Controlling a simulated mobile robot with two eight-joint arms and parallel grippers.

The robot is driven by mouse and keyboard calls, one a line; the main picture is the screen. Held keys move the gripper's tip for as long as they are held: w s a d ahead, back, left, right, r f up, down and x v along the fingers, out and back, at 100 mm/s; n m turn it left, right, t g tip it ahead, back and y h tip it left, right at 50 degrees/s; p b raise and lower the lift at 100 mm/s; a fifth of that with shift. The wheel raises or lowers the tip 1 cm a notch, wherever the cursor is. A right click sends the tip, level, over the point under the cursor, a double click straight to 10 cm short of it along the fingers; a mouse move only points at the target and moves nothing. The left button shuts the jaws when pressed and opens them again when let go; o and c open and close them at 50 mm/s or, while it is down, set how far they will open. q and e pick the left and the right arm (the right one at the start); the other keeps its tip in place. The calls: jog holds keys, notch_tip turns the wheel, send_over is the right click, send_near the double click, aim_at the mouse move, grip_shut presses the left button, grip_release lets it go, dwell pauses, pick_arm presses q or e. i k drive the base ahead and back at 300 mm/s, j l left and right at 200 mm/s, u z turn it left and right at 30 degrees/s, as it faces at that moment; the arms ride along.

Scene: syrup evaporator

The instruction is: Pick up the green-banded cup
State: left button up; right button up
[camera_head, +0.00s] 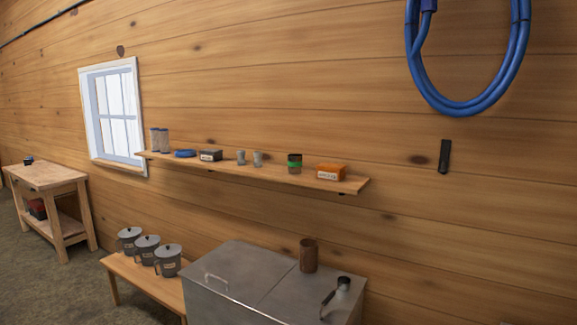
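The green-banded cup (295,163) stands upright on the wooden wall shelf (352,187), toward its right end. It is dark with a green band around its upper part. An orange box (331,172) with a pale label stands to its right, and a small grey cup (258,159) stands to its left with a gap between. Neither of my grippers is in view.
A metal cabinet (240,263) stands below the shelf, with a brown cylinder (309,256) and a small handled pot (343,285) on top. A bench with lidded pots (167,261) is at lower left. A blue hose (420,85) hangs upper right.

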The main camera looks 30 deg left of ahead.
aim_at(295, 160)
jog(key=i+j, duration=0.1)
jog(key=j, duration=0.3)
jog(key=i+j+u, duration=0.1)
jog(key=j, duration=0.3)
jog(key=i+j, duration=0.15)
jog(key=j, duration=0.25)
jog(key=i+j, duration=0.15)
jog(key=j, duration=0.25)
jog(key=i+j+u, duration=0.1)
jog(key=j, duration=0.3)
jog(key=i+j, duration=0.15)
jog(key=j, duration=0.25)
jog(key=i+j+u, duration=0.1)
jog(key=j, duration=0.3)
jog(key=i+j, duration=0.2)
jog(key=j, duration=0.15)
